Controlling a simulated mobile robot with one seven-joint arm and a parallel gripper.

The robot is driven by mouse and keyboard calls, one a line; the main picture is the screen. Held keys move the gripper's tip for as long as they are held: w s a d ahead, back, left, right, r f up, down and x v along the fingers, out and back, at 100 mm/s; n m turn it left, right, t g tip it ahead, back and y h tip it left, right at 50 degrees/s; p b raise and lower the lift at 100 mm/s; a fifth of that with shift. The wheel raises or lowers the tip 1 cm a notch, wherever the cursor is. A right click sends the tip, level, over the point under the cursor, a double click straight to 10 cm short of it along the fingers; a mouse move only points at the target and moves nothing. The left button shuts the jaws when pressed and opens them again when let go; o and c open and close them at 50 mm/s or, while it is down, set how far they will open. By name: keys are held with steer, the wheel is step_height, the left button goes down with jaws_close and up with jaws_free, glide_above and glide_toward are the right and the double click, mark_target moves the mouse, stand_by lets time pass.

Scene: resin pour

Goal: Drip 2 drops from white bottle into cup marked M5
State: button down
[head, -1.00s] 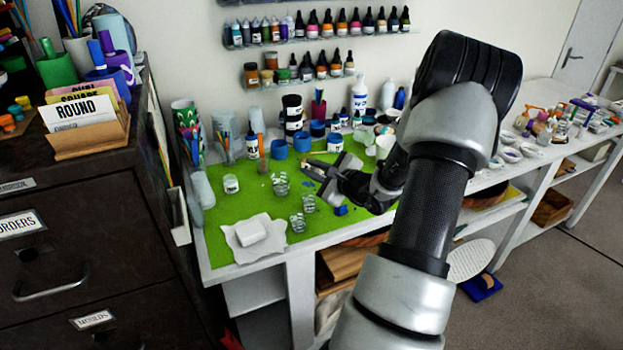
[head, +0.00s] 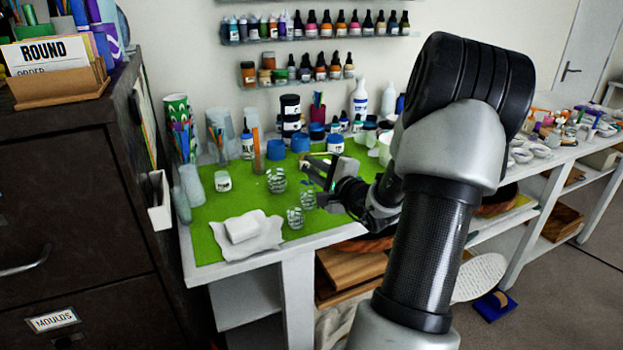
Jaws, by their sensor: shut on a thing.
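My gripper (head: 314,172) is over the green mat, just right of the small clear cups. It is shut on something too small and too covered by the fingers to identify. A patterned clear cup (head: 276,181) stands left of the fingertips. Two smaller ones stand nearer, one just below the gripper (head: 308,196) and one at the front (head: 295,218). Any M5 marking is too small to read. A white bottle (head: 360,97) stands at the back by the wall, with a plain white one (head: 388,99) beside it; I cannot tell whether either is the task's bottle.
A white labelled jar (head: 222,181) stands at left. Blue tubs (head: 277,149) and dark jars crowd the back. A dark cabinet (head: 70,190) borders the bench at left.

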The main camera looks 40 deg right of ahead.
steer(key=shift+f+n+t+b, duration=0.6)
steer(key=shift+f+n+b, duration=0.6)
steer(key=shift+b, duration=3.4)
steer(key=shift+n+p, duration=0.5)
steer(key=shift+n, duration=0.3)
steer(key=shift+d+r, duration=0.1)
steer(key=shift+r+n+t, duration=0.1)
steer(key=shift+n+t, duration=0.4)
steer(key=shift+n, duration=0.3)
steer(key=n+t, duration=0.1)
steer(key=n, duration=0.1)
steer(key=shift+r+n+y, duration=0.15)
steer(key=shift+n+y, duration=0.25)
